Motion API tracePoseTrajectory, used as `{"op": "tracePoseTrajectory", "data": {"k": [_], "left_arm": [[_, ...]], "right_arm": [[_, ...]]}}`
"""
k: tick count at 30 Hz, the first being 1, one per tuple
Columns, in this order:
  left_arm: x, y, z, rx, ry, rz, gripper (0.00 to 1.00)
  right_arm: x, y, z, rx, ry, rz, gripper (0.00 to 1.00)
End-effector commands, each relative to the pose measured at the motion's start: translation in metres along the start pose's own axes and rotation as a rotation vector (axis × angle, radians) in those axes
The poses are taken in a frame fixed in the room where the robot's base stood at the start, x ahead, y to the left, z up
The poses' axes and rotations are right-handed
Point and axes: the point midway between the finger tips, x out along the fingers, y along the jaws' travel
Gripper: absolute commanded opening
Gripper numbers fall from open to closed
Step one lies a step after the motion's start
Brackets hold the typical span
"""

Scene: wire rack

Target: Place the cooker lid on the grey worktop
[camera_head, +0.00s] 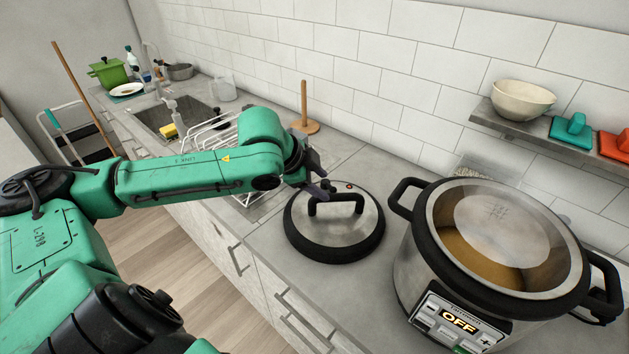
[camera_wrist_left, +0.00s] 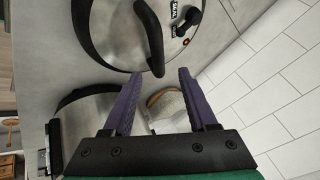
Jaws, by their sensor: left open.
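The cooker lid (camera_head: 335,222), a steel disc with a black rim and a black arched handle, lies flat on the grey worktop (camera_head: 262,240), left of the cooker. The large steel cooker (camera_head: 480,250) is uncovered, with brown contents and a display reading OFF. My left gripper (camera_head: 322,188) is open just by the lid's handle. In the left wrist view the lid (camera_wrist_left: 110,40) shows beyond the open fingers of my left gripper (camera_wrist_left: 160,95), with nothing between them; the handle end is just past the tips. My right gripper is not in view.
A wire dish rack (camera_head: 215,140) and a wooden paper-roll stand (camera_head: 304,115) are behind my left arm. A wall shelf (camera_head: 540,130) with a bowl (camera_head: 523,99) hangs above the cooker. The worktop in front of the lid is narrow.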

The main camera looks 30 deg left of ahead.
Motion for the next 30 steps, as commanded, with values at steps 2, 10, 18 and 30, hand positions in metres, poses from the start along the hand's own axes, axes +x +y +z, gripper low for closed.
{"op": "tracePoseTrajectory", "data": {"k": [2,10,18,30], "left_arm": [[-0.006,0.004,0.0,0.009,-0.008,0.001,0.58],[-0.033,0.003,-0.003,0.013,-0.002,0.004,0.58],[-0.039,0.003,-0.003,0.003,0.001,0.005,0.58],[-0.039,0.002,-0.003,0.003,0.0,0.004,0.58]], "right_arm": [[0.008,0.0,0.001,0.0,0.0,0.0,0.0],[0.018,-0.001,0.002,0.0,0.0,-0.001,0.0],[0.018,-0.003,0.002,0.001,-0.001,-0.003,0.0],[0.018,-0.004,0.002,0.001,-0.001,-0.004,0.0]]}}
